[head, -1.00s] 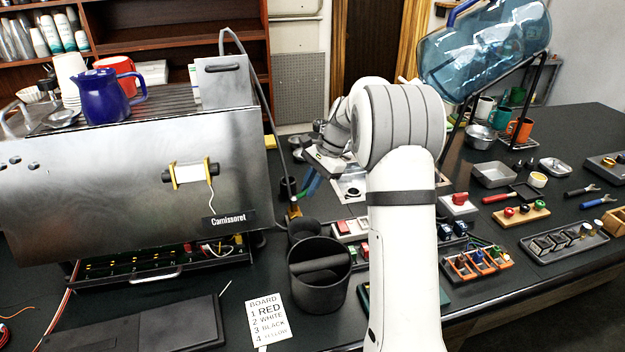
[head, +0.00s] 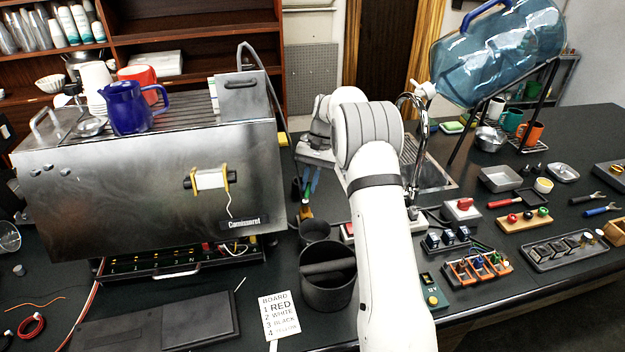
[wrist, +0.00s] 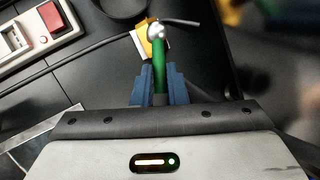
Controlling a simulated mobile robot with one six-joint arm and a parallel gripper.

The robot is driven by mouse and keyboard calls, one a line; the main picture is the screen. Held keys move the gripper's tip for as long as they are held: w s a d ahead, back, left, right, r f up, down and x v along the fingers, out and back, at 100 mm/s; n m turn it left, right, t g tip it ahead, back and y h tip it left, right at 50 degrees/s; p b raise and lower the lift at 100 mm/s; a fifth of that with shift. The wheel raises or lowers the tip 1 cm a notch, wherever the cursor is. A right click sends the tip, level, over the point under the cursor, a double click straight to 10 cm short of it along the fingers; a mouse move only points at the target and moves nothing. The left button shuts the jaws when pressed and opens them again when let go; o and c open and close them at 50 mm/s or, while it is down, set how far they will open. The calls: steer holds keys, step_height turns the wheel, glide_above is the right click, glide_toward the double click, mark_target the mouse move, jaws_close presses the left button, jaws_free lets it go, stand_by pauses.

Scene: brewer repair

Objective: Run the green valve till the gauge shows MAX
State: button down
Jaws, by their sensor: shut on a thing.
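My gripper (wrist: 160,85) has blue fingers, shut on the green handle of the valve (wrist: 160,58). The handle stands between the fingers, with a shiny silver ball end and a yellow-and-white piece behind it in the wrist view. In the head view, my gripper (head: 309,183) points down to the right of the steel machine, with green beside blue and an orange-yellow part below. My arm hides part of that area. I cannot make out a gauge or its reading in either view.
The steel brewer (head: 130,190) stands close on the left, a dark bin (head: 328,285) in front. A cable (wrist: 80,62) and a white box with a red button (wrist: 42,35) lie near the handle. Trays and tools fill the right; a blue water bottle (head: 490,55) leans behind.

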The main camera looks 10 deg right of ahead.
steer(key=shift+a+n, duration=0.2)
steer(key=shift+n, duration=0.2)
steer(key=c, duration=1.5)
jaws_free()
steer(key=shift+o, duration=0.2)
steer(key=v, duration=0.7)
steer(key=shift+w+r+b, duration=0.25)
steer(key=shift+r+b, duration=0.05)
steer(key=shift+r, duration=0.05)
